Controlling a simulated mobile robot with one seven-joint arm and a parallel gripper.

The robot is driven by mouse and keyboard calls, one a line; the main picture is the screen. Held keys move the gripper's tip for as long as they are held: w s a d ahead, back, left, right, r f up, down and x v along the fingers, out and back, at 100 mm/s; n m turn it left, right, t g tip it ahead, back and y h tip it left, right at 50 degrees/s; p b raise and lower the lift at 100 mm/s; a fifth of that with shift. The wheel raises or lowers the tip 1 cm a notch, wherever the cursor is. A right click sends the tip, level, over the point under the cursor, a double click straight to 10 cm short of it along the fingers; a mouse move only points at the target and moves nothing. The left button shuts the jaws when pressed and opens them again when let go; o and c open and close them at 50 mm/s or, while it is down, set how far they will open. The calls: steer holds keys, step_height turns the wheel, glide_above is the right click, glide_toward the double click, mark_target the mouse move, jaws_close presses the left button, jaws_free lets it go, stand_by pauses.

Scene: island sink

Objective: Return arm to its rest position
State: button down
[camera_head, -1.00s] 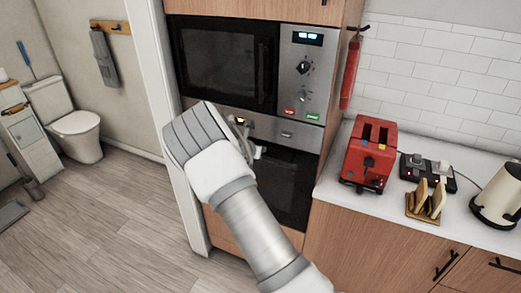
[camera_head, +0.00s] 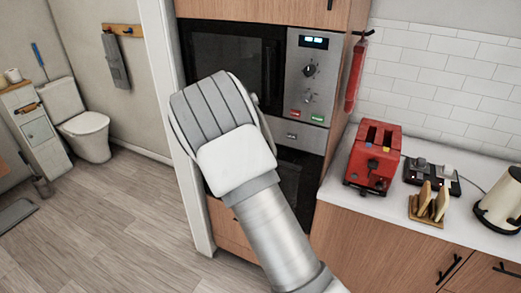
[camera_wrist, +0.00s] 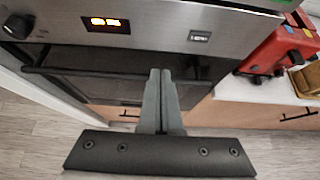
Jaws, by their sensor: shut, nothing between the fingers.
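My gripper (camera_wrist: 160,76) shows in the wrist view with its two grey fingers together, shut and empty. It points toward the oven front (camera_wrist: 120,68), with the dark oven door and its handle behind the fingers; I cannot tell the gap. In the head view my white and grey arm rises from the bottom centre. Its wrist end stands in front of the microwave (camera_head: 232,58) and the oven below it, hiding part of both. The gripper fingers are hidden behind the wrist in the head view.
A counter (camera_head: 385,208) to the right holds a red toaster (camera_head: 374,158), a toast rack (camera_head: 430,205) with bread, a black socket block (camera_head: 432,176) and a cream kettle (camera_head: 500,205). A red fire extinguisher (camera_head: 355,75) hangs on the wall.

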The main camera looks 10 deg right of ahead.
steer(key=s+d+r+m+g+y+b, duration=0.1)
steer(key=s+d+r+m+g, duration=0.15)
steer(key=s+r+m, duration=0.5)
steer(key=s+d+r+m+g+y, duration=0.1)
steer(key=s+d+r+m, duration=0.3)
steer(key=s+m, duration=0.6)
steer(key=s+a+m+y, duration=0.2)
steer(key=s+a+m, duration=0.2)
steer(key=s, duration=0.9)
steer(key=s+a+r+m+y+b, duration=0.1)
steer(key=s+a+m+y, duration=0.2)
steer(key=s+m, duration=0.4)
steer(key=s+a, duration=0.1)
steer(key=s, duration=0.5)
steer(key=shift+s+r, duration=0.25)
steer(key=shift+s, duration=0.15)
